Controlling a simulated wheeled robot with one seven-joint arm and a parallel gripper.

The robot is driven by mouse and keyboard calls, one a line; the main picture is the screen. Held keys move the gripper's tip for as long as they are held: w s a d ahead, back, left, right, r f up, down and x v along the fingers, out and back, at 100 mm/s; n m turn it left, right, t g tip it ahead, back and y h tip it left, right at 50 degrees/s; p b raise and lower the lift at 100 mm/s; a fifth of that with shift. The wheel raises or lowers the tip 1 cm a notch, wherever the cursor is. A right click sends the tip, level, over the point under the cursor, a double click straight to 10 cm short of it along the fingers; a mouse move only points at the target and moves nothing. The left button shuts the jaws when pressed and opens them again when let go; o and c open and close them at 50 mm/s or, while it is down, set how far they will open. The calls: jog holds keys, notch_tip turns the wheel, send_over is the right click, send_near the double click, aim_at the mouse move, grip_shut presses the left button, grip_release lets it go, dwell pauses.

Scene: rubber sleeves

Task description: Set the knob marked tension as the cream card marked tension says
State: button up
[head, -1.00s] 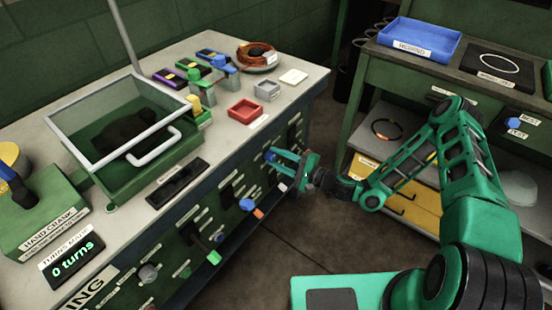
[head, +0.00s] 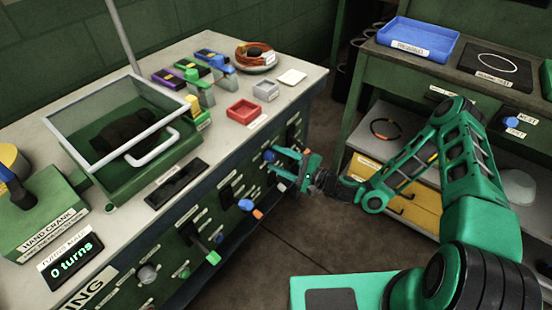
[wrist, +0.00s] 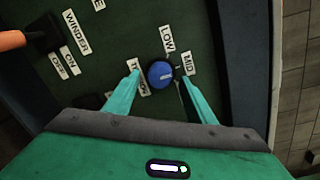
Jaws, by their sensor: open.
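The blue round knob (wrist: 161,74) is on the dark green panel in the wrist view, with a short pale mark on its face. Labels LOW (wrist: 167,39) and MID (wrist: 188,63) stand around it. Another label (wrist: 138,78) is partly hidden by a finger, so I cannot read it whole. My gripper (wrist: 160,80) is open, one finger on each side of the knob, with gaps visible. In the head view the knob (head: 268,155) is at the tips of my gripper (head: 278,163). A cream card (head: 292,77) lies on the bench top; its writing is too small to read.
An orange-handled switch (wrist: 12,40) labelled WINDER, OFF and ON is left of the knob. Other knobs and levers, such as a green-tipped lever (head: 212,257), stick out from the bench front (head: 170,250). A second bench (head: 478,90) stands at the right. Floor between is clear.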

jog(key=v, duration=0.9)
jog(key=shift+d, duration=0.4)
jog(key=shift+s, duration=0.2)
jog(key=s+d+r+n+g+h, duration=0.5)
jog(key=s+d, duration=0.2)
jog(key=d, duration=0.3)
jog(key=s+d+r+n+g+h, duration=0.4)
jog(key=s+d+r+n+g, duration=0.15)
jog(key=d, duration=0.35)
jog(key=s+d+r+m+h, duration=0.2)
jog(key=s+d+r, duration=0.3)
jog(key=s+r, duration=0.4)
jog(key=s+d+r+m+h, duration=0.2)
jog(key=s+d+r, duration=0.4)
jog(key=s+r, duration=0.3)
jog(key=shift+t+h, duration=0.35)
jog(key=shift+h, duration=0.05)
jog(key=shift+d+r+m, duration=0.15)
jog(key=shift+m, duration=0.1)
jog(key=shift+c, duration=0.3)
